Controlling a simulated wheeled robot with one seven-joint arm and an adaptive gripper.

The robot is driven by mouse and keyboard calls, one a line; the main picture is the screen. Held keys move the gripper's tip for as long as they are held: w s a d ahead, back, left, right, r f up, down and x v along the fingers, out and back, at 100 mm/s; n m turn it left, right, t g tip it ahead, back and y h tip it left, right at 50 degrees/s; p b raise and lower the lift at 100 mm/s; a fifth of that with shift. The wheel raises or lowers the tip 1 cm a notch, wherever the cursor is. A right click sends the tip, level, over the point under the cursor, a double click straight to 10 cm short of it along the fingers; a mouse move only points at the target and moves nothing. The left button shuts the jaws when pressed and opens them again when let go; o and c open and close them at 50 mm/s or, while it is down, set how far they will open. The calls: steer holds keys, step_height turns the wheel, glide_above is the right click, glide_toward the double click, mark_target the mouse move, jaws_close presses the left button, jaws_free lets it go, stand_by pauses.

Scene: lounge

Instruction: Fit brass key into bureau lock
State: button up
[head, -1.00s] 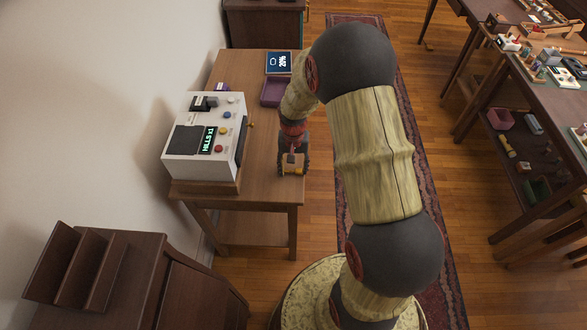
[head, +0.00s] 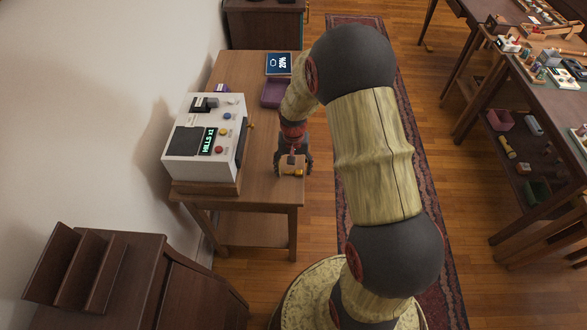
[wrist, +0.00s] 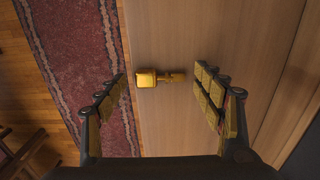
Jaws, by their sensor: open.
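The brass key (wrist: 147,79) lies on the wooden side table (wrist: 220,30) close to its edge, with a blocky end and a thinner stem. My gripper (wrist: 165,90) is open, with one padded finger on each side of the key and clear gaps to both. In the head view my gripper (head: 294,170) points down over the table's near right corner, and a small yellow part of the key (head: 298,173) shows between the fingers. I cannot make out a bureau lock in either view.
A white machine with coloured buttons (head: 200,140) stands left of my gripper on the table. A purple tray (head: 276,93) and a dark display panel (head: 279,63) lie behind. Dark cabinets stand at the back (head: 262,25) and front left (head: 140,275). Cluttered tables are at right.

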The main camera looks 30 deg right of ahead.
step_height(320, 180, up, 12)
steer(key=p, duration=0.3)
step_height(320, 180, up, 17)
steer(key=n+t, duration=0.3)
glide_above(293, 172)
steer(key=s+a, duration=0.6)
steer(key=a, duration=0.1)
steer(key=s+a+r+n+t, duration=0.1)
steer(key=s+a+r+n, duration=0.1)
steer(key=s, duration=0.5)
steer(key=s+a+r+n+t, duration=0.1)
steer(key=s+a+r, duration=0.3)
steer(key=s, duration=0.3)
steer(key=shift+s+a+r+n+t, duration=0.2)
steer(key=shift+r+n+t, duration=0.15)
steer(key=shift+r, duration=0.45)
steer(key=c, duration=0.3)
steer(key=c, duration=0.4)
steer(key=shift+c, duration=0.2)
